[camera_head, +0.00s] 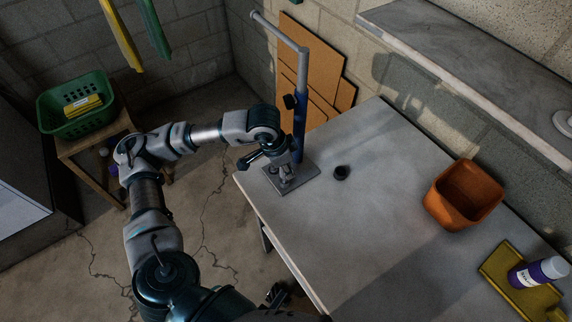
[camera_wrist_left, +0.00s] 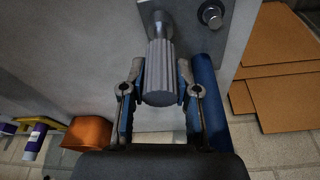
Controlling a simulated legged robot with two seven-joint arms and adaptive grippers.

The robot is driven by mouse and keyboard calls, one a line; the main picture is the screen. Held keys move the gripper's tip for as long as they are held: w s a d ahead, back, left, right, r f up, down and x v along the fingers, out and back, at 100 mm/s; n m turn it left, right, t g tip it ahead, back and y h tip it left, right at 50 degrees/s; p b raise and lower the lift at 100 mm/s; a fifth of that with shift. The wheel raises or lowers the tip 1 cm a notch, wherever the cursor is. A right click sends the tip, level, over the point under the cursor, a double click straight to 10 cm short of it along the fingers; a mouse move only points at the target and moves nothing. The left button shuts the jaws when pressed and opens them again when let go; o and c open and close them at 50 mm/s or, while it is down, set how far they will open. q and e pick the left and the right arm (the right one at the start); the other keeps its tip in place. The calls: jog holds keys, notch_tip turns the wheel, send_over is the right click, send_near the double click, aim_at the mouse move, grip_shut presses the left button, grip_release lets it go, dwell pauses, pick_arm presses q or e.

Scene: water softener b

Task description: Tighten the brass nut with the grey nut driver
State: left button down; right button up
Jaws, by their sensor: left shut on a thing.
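My left gripper (camera_head: 283,166) is over a flat grey plate (camera_head: 308,175) at the table's far left corner. In the left wrist view my left gripper (camera_wrist_left: 162,82) is shut on the ribbed handle of the grey nut driver (camera_wrist_left: 163,72), with one finger on each side. The driver's shaft runs away from the gripper towards the plate (camera_wrist_left: 226,40). A small round metal fitting (camera_wrist_left: 211,14) stands on the plate beside the driver. I cannot make out the brass nut; the driver's tip may hide it.
A blue post (camera_head: 300,105) with a grey bent top rises close behind my left gripper. A small dark round piece (camera_head: 341,172) lies right of the plate. An orange bin (camera_head: 464,194), a yellow tray (camera_head: 512,280) and a purple-and-white bottle (camera_head: 537,272) are farther right. The middle table is clear.

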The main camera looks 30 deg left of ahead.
pick_arm(q)
jog(key=shift+m, duration=1)
jog(key=shift+w+p+v, duration=0.2)
jog(key=shift+p+v, duration=0.3)
jog(key=shift+v, duration=0.55)
jog(key=shift+d+r, duration=0.1)
jog(key=shift+d, duration=0.1)
